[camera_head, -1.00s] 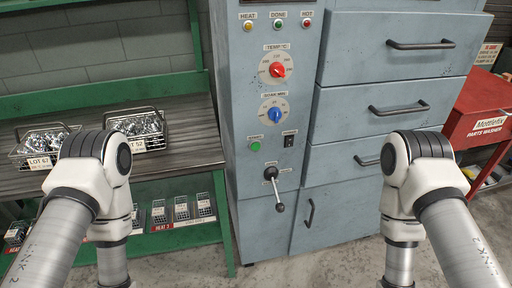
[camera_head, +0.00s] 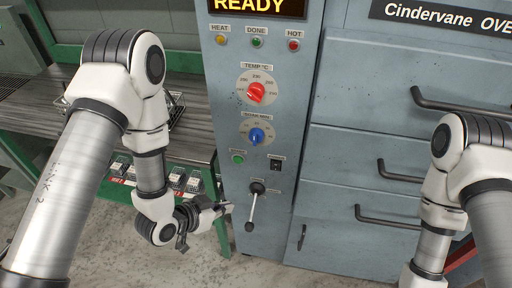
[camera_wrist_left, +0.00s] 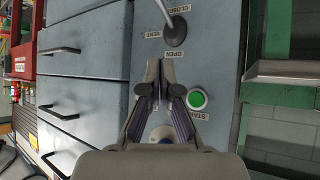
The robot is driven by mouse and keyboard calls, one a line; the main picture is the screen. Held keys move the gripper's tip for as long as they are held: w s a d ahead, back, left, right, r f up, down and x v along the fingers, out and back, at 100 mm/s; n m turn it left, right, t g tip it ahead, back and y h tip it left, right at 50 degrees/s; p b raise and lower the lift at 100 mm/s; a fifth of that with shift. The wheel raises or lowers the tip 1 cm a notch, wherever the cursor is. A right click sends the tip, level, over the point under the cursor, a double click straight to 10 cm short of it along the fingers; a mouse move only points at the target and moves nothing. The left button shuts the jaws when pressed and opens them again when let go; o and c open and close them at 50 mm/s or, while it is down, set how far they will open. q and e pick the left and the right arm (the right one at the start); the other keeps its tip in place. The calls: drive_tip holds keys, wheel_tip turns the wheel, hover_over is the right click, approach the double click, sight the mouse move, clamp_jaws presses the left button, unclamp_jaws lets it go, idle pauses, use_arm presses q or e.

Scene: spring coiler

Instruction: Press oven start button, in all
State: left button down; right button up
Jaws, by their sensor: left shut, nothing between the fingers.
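The green start button (camera_head: 238,158) is on the grey oven's control panel, below and left of the blue soak knob (camera_head: 257,136). In the left wrist view the panel appears upside down, and the green button (camera_wrist_left: 197,98) with its START label is just right of my fingers. My left gripper (camera_head: 228,207) is shut and empty, below and a little left of the button, apart from it. In the left wrist view my left gripper (camera_wrist_left: 161,62) has its fingertips together before the panel. My right arm shows at the right, but its gripper is out of view.
The vent lever (camera_head: 252,208) sticks out close to the right of my left gripper. A black switch (camera_head: 275,164) and red temperature knob (camera_head: 257,94) are on the panel. A READY display (camera_head: 257,8) is above. A green-framed bench (camera_head: 200,130) stands left; drawer handles (camera_head: 390,217) protrude right.

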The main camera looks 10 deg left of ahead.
sight(238, 160)
use_arm(q)
drive_tip(key=w+r+p, duration=0.1)
drive_tip(key=w+r, duration=0.2)
drive_tip(key=w, duration=0.7)
drive_tip(key=shift+r, duration=0.2)
use_arm(e)
drive_tip(key=shift+a+r, duration=0.15)
drive_tip(key=shift+r, duration=1.1)
use_arm(q)
drive_tip(key=shift+w, duration=0.1)
drive_tip(key=shift+w, duration=0.35)
drive_tip(key=shift+w, duration=0.4)
idle(0.9)
drive_tip(key=shift+s+p, duration=0.15)
drive_tip(key=shift+p, duration=0.15)
drive_tip(key=shift+s, duration=0.65)
drive_tip(key=shift+s, duration=0.1)
